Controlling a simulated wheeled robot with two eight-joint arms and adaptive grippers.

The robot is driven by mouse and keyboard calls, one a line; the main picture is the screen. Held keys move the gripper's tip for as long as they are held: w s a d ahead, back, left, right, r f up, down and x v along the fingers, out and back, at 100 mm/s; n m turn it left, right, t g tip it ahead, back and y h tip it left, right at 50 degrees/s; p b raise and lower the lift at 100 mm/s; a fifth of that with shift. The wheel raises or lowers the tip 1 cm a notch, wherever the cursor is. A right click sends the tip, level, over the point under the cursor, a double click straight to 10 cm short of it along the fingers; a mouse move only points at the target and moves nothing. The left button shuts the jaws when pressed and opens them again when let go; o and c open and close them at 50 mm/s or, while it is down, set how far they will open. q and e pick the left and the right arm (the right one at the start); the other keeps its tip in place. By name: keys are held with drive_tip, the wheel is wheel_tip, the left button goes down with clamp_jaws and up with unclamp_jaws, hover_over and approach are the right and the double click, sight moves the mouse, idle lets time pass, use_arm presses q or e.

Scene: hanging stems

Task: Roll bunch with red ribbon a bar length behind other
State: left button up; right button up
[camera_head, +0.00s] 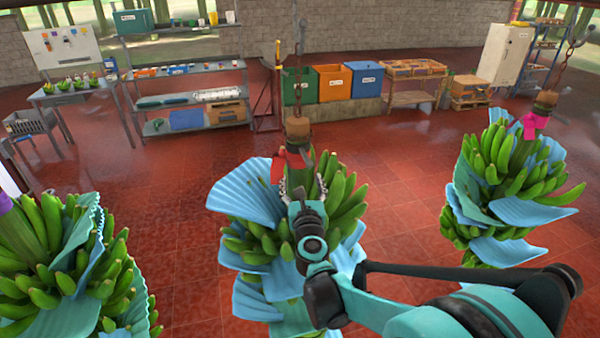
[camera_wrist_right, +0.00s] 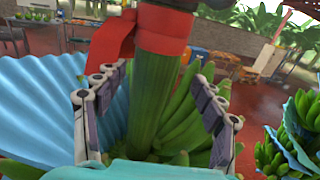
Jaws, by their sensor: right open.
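The banana bunch with the red ribbon (camera_head: 345,190) hangs from a chain in the middle of the head view, with blue padding sheets between its hands. Its red ribbon (camera_head: 278,166) is tied at the stem top, and the ribbon also shows in the right wrist view (camera_wrist_right: 112,42). My right gripper (camera_head: 299,188) is at this bunch's upper stem. In the right wrist view its open fingers stand on either side of the green stem (camera_wrist_right: 152,95), with gaps visible. A bunch with a pink ribbon (camera_head: 490,165) hangs apart to the right. My left gripper is not in view.
Another bunch (camera_head: 40,255) with a purple ribbon hangs at the near left. Shelves (camera_head: 190,100), coloured bins (camera_head: 330,82) and a whiteboard (camera_head: 62,47) stand along the back. The red tiled floor (camera_head: 400,165) is clear between the middle and right bunches.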

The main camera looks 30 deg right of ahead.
drive_tip(key=v, duration=0.5)
drive_tip(key=shift+s+a, duration=0.15)
drive_tip(key=shift+s, duration=0.25)
